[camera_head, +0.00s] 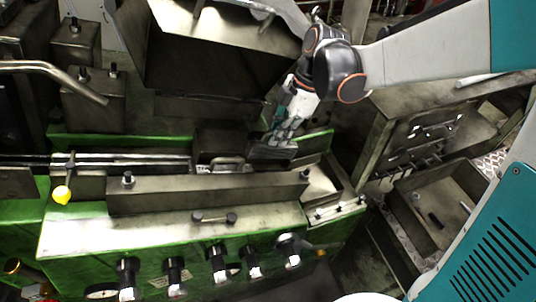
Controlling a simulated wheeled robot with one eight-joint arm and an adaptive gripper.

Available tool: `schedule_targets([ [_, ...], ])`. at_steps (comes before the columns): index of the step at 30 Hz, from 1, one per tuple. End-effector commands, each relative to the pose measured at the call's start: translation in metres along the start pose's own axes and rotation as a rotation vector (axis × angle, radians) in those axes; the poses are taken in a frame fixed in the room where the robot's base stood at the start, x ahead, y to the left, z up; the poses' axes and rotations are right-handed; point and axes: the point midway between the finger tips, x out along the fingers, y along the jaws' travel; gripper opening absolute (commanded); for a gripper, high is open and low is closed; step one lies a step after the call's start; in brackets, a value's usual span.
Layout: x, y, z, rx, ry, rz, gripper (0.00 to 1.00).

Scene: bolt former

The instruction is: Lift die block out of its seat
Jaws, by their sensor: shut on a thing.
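The die block (273,151) is a dark grey metal block in the middle of the machine, right of a similar block with a handle (228,163). My gripper (278,139) points down onto the top of the die block and is shut on it. The fingertips are small in the picture, so the exact contact is hard to see. The bottom of the die block and its seat are hidden behind the machine's front rail. I cannot tell whether the block is clear of its seat.
A long steel rail (207,193) runs in front, above the green machine front (190,262) with several black knobs. A large metal hood (215,45) stands close behind my gripper. A dark cabinet (415,125) stands to the right.

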Motion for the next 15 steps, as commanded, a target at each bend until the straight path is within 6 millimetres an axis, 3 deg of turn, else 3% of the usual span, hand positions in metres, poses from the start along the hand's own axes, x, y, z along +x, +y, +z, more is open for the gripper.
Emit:
schedule_targets([
  [15, -0.017, -0.001, -0.002, -0.002, 0.001, -0.001, 0.00],
])
